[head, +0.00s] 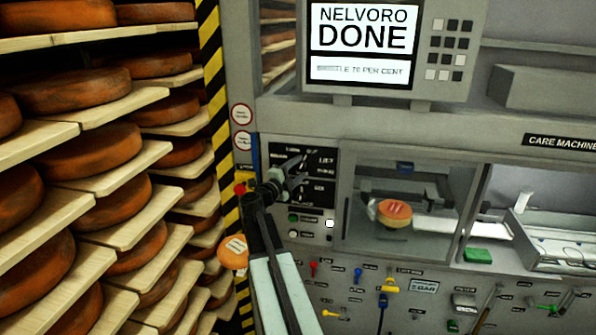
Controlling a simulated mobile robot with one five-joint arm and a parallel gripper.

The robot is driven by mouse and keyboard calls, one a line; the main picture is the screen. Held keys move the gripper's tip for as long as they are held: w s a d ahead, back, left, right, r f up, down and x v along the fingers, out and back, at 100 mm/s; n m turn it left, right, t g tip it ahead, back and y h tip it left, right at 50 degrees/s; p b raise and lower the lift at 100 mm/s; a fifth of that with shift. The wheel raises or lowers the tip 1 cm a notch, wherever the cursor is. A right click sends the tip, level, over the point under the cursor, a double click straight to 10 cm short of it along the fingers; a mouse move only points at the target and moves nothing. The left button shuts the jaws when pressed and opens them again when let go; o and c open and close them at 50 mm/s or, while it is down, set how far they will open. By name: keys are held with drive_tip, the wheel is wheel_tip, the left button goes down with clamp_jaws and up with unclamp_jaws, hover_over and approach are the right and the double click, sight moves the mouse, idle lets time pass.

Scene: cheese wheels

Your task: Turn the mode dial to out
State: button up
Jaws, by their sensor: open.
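The black control panel (319,190) with small white labels is on the grey machine front, left of the middle. My gripper (294,174) is in front of its left half, jaws open. The mode dial cannot be made out; my gripper and arm cover that part of the panel. The panel's small labels are too blurred to read, and I cannot tell whether my gripper touches anything there.
A screen (363,42) above reads "NELVORO DONE". Shelves with cheese wheels (75,95) fill the left, beside a yellow-black striped post (214,70). A window (365,190) at right shows an orange cheese wheel (394,212). Coloured knobs and handles line the lower front.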

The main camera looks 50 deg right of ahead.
drive_tip(key=s+a, duration=0.1)
drive_tip(key=a, duration=0.6)
drive_tip(key=shift+s+a+f, duration=0.15)
drive_tip(key=shift+a+f, duration=0.15)
